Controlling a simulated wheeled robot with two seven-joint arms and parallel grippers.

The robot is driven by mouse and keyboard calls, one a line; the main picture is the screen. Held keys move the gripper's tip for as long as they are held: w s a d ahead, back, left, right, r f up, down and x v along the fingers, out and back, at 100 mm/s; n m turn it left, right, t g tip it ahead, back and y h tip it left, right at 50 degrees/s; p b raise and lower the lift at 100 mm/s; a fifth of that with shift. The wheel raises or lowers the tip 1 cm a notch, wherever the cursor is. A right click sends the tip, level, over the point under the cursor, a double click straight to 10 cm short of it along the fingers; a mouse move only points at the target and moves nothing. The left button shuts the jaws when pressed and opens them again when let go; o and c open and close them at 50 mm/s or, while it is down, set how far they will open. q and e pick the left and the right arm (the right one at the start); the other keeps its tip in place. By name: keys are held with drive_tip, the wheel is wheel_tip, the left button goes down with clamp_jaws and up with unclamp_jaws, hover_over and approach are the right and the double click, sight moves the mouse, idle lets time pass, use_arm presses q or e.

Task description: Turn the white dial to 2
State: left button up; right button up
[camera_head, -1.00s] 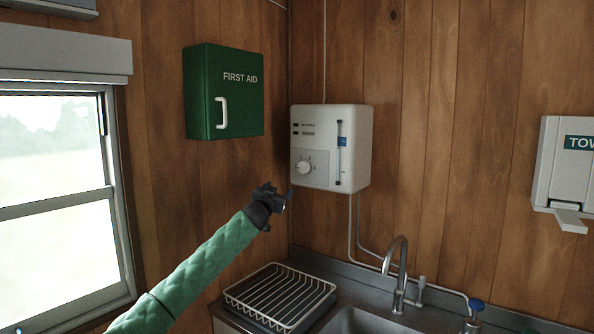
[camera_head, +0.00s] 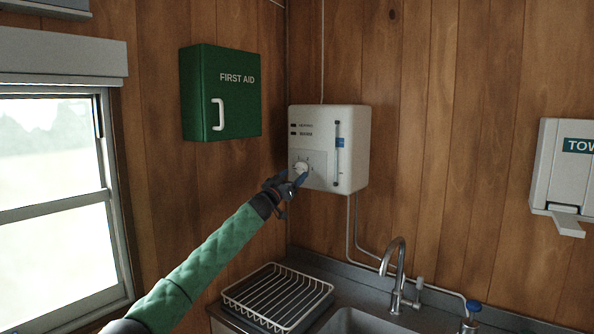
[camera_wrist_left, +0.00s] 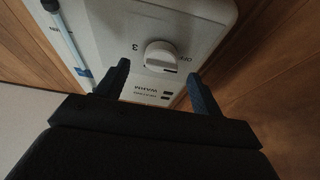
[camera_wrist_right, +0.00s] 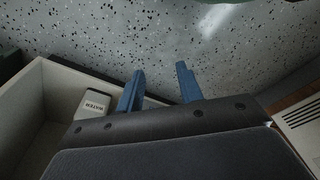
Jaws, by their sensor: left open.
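The white dial (camera_head: 301,168) is on the lower left of the front of a white wall-mounted heater unit (camera_head: 352,150). In the left wrist view the dial (camera_wrist_left: 160,56) is a round knob with a raised grip bar; a "3" and an "OFF" mark show on either side of it. My left gripper (camera_head: 299,181) is just below the dial. In the left wrist view its fingers (camera_wrist_left: 158,82) are open with the dial ahead between them, not visibly touching it. My right gripper (camera_wrist_right: 160,88) shows only in its wrist view, fingers apart and empty, above a speckled floor.
A green first aid cabinet (camera_head: 222,92) hangs to the left of the heater. Below are a wire dish rack (camera_head: 277,296), a sink tap (camera_head: 396,272) and thin pipes. A towel dispenser (camera_head: 566,170) is at far right. A box with a "WATER" item (camera_wrist_right: 92,104) is near my right gripper.

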sight(299, 170)
use_arm(q)
drive_tip(key=shift+x, duration=1.1)
drive_tip(key=shift+w+d+r+p, duration=0.15)
drive_tip(key=shift+w+d+p, duration=0.1)
drive_tip(key=shift+w+p, duration=0.2)
drive_tip(key=shift+w, duration=0.1)
use_arm(e)
drive_tip(key=f, duration=0.3)
drive_tip(key=shift+s+d, duration=0.2)
drive_tip(key=shift+d, duration=0.15)
use_arm(q)
drive_tip(key=c, duration=1)
